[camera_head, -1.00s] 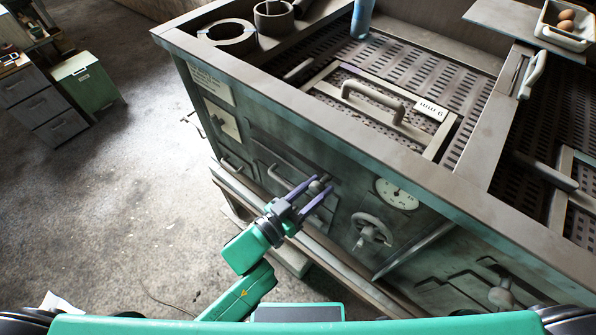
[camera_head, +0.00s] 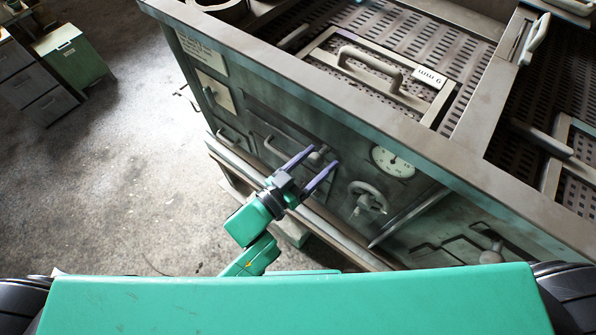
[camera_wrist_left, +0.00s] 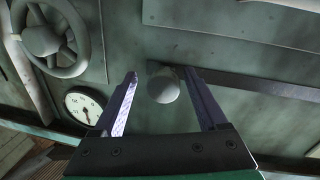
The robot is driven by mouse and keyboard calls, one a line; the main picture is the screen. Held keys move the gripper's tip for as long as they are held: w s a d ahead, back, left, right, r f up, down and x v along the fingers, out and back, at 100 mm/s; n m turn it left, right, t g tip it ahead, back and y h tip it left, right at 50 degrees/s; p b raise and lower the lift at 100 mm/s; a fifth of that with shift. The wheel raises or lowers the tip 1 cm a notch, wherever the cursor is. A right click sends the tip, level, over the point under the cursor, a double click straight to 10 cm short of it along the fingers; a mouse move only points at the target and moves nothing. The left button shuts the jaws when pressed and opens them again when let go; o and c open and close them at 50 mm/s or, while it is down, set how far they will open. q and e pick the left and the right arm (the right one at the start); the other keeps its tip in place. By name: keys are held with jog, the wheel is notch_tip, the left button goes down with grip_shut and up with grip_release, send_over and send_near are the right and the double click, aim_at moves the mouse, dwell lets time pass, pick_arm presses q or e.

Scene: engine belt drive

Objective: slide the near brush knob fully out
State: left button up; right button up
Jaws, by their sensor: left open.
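A round grey knob (camera_head: 317,156) sticks out of the front face of the green machine, at one end of a dark slot. It also shows in the left wrist view (camera_wrist_left: 163,86), where the dark slot (camera_wrist_left: 255,84) runs off to the right. My left gripper (camera_head: 323,157) is open, with its two purple fingers in front of the machine face around the knob. In the left wrist view the knob lies between the fingers (camera_wrist_left: 161,76), with a gap on each side. My right gripper is not in view.
A dial gauge (camera_head: 392,161) and a grey handwheel (camera_head: 367,203) stand right of the knob. A second ball knob (camera_head: 491,256) sits farther right. A grey rail (camera_head: 330,232) runs along the machine below. Open floor (camera_head: 120,180) lies to the left.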

pick_arm(q)
jog(key=shift+s+a+f, duration=0.1)
jog(key=shift+s+a, duration=0.25)
jog(key=b+v, duration=0.2)
jog(key=v, duration=1.1)
jog(key=shift+s, duration=0.3)
jog(key=shift+a, duration=0.15)
jog(key=a+f+n+g+y, duration=0.1)
jog(key=a+f+y, duration=0.3)
jog(key=f, duration=0.5)
jog(key=w+a+f+n+g+y, duration=0.1)
jog(key=a+f+y, duration=0.1)
jog(key=a+f, duration=0.6)
jog(key=a+f+n+g+y, duration=0.1)
jog(key=a+f+y, duration=0.2)
jog(key=f, duration=0.8)
jog(key=s+a+f+n+g+y, duration=0.1)
jog(key=s+a+f+g+y, duration=0.1)
jog(key=s+a+f, duration=0.3)
jog(key=s+a+f+g+y, duration=0.1)
jog(key=s+f+g, duration=0.15)
jog(key=f, duration=0.45)
jog(key=s+f+g+y, duration=0.1)
jog(key=s+f+g, duration=0.2)
jog(key=s, duration=0.8)
notch_tip(320, 180, down, 3)
jog(key=shift+d+r+n+g, duration=0.1)
jog(key=shift+d+n+g, duration=0.1)
jog(key=shift+n+g, duration=0.2)
